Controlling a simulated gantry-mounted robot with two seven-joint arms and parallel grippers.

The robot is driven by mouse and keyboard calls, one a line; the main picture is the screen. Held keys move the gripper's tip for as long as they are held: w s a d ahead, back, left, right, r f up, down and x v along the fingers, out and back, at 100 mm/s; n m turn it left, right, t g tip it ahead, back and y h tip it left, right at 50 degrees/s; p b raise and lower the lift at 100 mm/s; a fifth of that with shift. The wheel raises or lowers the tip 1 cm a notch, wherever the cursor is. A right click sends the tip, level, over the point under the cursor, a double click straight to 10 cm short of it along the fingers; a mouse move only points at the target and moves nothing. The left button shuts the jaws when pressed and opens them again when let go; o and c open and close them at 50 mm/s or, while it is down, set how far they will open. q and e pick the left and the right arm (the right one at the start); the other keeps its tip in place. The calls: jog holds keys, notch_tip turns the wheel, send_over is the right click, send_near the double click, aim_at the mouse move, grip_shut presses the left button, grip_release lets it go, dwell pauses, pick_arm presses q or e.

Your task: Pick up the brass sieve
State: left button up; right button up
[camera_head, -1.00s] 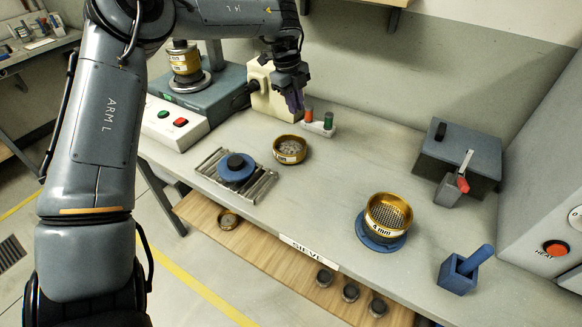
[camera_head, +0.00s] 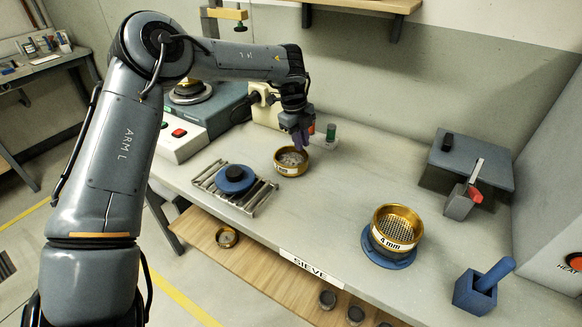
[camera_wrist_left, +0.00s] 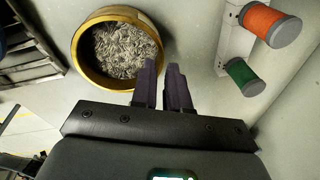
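A brass sieve (camera_head: 292,168) with a white label and grey grains inside stands on the bench in the head view. It shows at upper left in the left wrist view (camera_wrist_left: 84,64). My left gripper (camera_head: 303,140) points down at its right rim. In the left wrist view the dark purple fingers (camera_wrist_left: 162,75) have a narrow gap between them and overlap the rim in the picture; I cannot tell whether they touch it. A second brass sieve (camera_head: 394,233), marked 4 mm and with a mesh, sits on a round blue base (camera_head: 372,257). My right gripper is out of view.
A blue round weight (camera_head: 235,179) rests on a metal rack (camera_head: 258,197) left of the sieve. The mid-bench is clear.

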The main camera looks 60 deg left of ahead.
pick_arm(q)
notch_tip(320, 180, down, 2)
jog(key=shift+w+d+f, duration=0.1)
jog(key=shift+w+f, duration=0.05)
jog(key=shift+f, duration=0.1)
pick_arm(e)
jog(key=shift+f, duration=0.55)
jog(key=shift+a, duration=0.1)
pick_arm(q)
grip_shut()
jog(key=shift+r, duration=0.1)
jog(key=shift+r, duration=0.25)
notch_tip(320, 180, up, 10)
jog(key=p, duration=0.3)
jog(key=shift+f, duration=0.25)
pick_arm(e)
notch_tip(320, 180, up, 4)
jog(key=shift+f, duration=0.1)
